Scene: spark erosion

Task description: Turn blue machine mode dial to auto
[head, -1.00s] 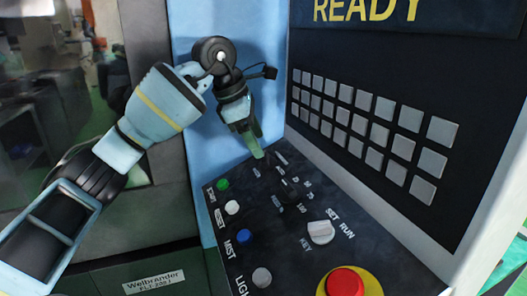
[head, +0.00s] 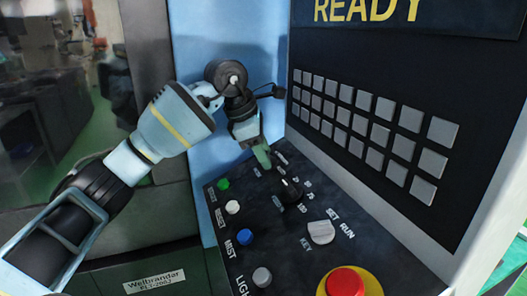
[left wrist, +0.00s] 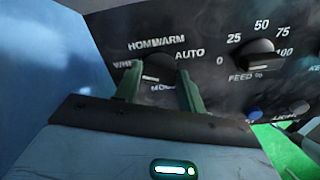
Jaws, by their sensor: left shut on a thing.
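The black mode dial (left wrist: 156,73) shows in the left wrist view, on the dark panel among the labels HOM, WARM and AUTO, with AUTO to its right. The green fingers of my left gripper (left wrist: 157,80) stand on either side of it and are shut on it. In the head view my left gripper (head: 264,158) reaches down to the panel's far end and hides most of this dial.
The black feed dial (head: 290,189) sits close to the right of my gripper. A white key switch (head: 321,232), a red emergency button (head: 345,283) and coloured push buttons (head: 245,237) are nearer on the panel. A keypad wall (head: 371,122) rises at right; a blue wall stands behind.

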